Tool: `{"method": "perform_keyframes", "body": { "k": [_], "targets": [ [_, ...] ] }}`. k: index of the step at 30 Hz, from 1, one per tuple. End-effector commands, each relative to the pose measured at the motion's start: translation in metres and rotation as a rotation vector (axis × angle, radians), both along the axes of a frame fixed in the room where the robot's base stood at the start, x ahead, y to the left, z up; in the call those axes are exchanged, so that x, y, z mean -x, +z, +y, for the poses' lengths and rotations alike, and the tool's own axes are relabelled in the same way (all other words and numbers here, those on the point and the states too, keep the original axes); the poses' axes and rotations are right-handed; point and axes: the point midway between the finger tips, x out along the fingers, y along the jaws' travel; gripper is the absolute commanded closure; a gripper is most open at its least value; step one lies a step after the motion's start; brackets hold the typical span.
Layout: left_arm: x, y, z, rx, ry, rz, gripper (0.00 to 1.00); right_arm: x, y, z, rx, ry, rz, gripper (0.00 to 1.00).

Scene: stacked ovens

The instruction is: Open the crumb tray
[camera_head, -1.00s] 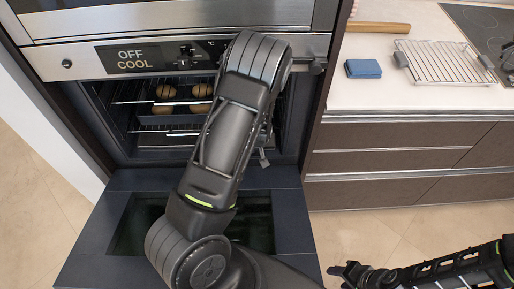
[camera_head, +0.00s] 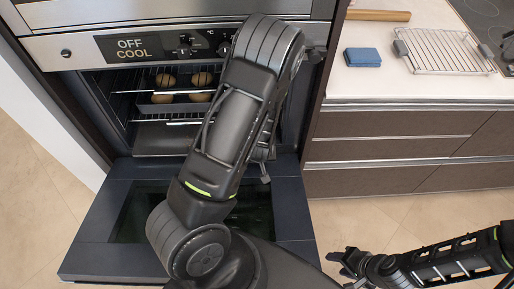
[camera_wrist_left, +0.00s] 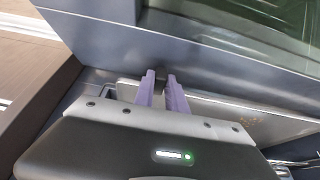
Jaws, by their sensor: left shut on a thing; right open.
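In the left wrist view the purple fingers of my left gripper (camera_wrist_left: 161,80) are close together at the edge of a long grey metal strip, apparently the crumb tray (camera_wrist_left: 235,108). The fingers are shut on it; their exact contact is partly hidden. In the head view my left arm crosses the oven and hides this gripper's fingertips and most of the crumb tray. The oven door (camera_head: 92,250) is folded down, its dark glass facing up. My right gripper (camera_head: 343,262) is open and empty at the lower right, above the floor.
The oven's display (camera_head: 137,47) reads OFF COOL. On the right counter (camera_head: 400,88) are a blue sponge (camera_head: 362,57), a wire rack (camera_head: 445,50) and a rolling pin (camera_head: 378,15). Floor right of the door is clear.

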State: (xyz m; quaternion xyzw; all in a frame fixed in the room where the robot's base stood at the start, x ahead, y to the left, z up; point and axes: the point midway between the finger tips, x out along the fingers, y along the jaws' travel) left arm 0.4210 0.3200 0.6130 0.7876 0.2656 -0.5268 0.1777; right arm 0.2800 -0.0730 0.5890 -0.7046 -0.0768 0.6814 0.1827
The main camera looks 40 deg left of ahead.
Motion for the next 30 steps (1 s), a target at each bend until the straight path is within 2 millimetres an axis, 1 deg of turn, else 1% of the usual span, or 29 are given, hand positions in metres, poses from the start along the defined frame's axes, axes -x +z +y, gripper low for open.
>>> {"method": "perform_keyframes", "body": {
  "k": [6, 7, 14, 23, 26, 30],
  "targets": [
    [-0.001, 0.0, 0.0, 0.0, -0.001, -0.001, 1.0, 0.0, 0.0, 0.0, 0.0, 0.0, 0.0, 0.53],
    [-0.001, 0.0, 0.0, 0.0, -0.001, -0.001, 0.81, 0.0, 0.0, 0.0, 0.0, 0.0, 0.0, 0.53],
    [-0.001, 0.0, 0.001, -0.001, -0.001, -0.001, 0.62, 0.0, 0.0, 0.0, 0.0, 0.0, 0.0, 0.53],
    [-0.001, 0.002, 0.0, -0.001, -0.001, -0.001, 0.62, 0.0, 0.0, 0.0, 0.0, 0.0, 0.0, 0.53],
    [0.0, 0.008, -0.001, -0.001, -0.001, -0.002, 0.62, 0.0, 0.002, 0.0, 0.0, 0.0, 0.0, 0.53],
    [0.006, 0.025, -0.006, 0.0, -0.001, -0.003, 0.62, 0.0, 0.005, 0.0, 0.0, 0.0, 0.0, 0.53]
  ]
}}
